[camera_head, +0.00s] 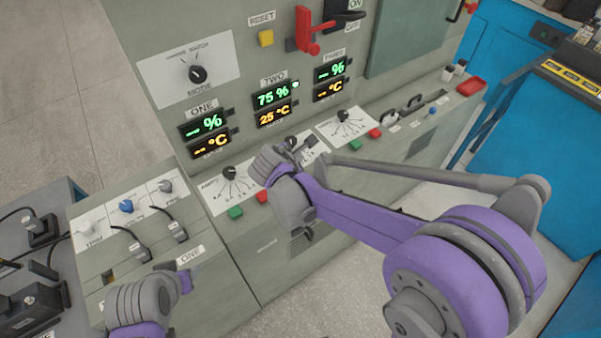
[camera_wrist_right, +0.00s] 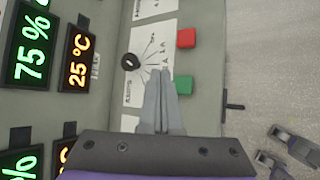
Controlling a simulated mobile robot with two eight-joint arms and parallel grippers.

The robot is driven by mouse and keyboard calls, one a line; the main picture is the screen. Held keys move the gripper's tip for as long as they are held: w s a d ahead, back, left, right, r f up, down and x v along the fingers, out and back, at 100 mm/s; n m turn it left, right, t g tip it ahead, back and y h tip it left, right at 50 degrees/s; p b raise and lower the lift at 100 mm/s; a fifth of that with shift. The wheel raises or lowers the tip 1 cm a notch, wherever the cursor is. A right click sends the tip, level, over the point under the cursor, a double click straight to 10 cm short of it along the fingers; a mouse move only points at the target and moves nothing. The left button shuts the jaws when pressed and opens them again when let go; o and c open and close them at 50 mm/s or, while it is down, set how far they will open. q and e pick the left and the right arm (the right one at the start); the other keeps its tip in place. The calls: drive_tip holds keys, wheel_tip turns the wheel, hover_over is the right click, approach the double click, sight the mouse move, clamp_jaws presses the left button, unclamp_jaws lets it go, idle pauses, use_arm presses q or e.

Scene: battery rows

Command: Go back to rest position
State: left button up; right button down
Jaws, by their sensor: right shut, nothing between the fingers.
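My right arm reaches in from the right in the head view, with its grey wrist (camera_head: 285,185) in front of the middle of the panel. In the right wrist view the right gripper (camera_wrist_right: 158,82) is shut and empty. Its fingers show in front of the panel face, beside a green button (camera_wrist_right: 184,86) and below a black dial knob (camera_wrist_right: 130,62); contact cannot be told. A red button (camera_wrist_right: 186,38) is farther up. My left arm's grey wrist (camera_head: 143,300) is at the lower left of the head view; its fingers cannot be made out.
The panel (camera_head: 265,240) has displays; the TWO display (camera_head: 273,96) reads 75 % and 25 °C. A red lever (camera_head: 308,35) sticks out above. Small cable plugs (camera_head: 137,250) are at left. A red tray (camera_head: 471,87) sits on the ledge. Blue cabinets (camera_head: 530,135) stand at right.

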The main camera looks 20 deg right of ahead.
idle(0.4)
drive_tip(key=s+d+m+g+y, duration=0.1)
drive_tip(key=s+d+m+y, duration=0.1)
drive_tip(key=s+m, duration=0.8)
drive_tip(key=s+d+m+y, duration=0.1)
drive_tip(key=s+m+y, duration=0.2)
drive_tip(key=s+m, duration=0.7)
drive_tip(key=s, duration=0.4)
drive_tip(key=shift+s+d+g, duration=0.25)
drive_tip(key=shift+d+g, duration=0.1)
drive_tip(key=shift+g, duration=0.05)
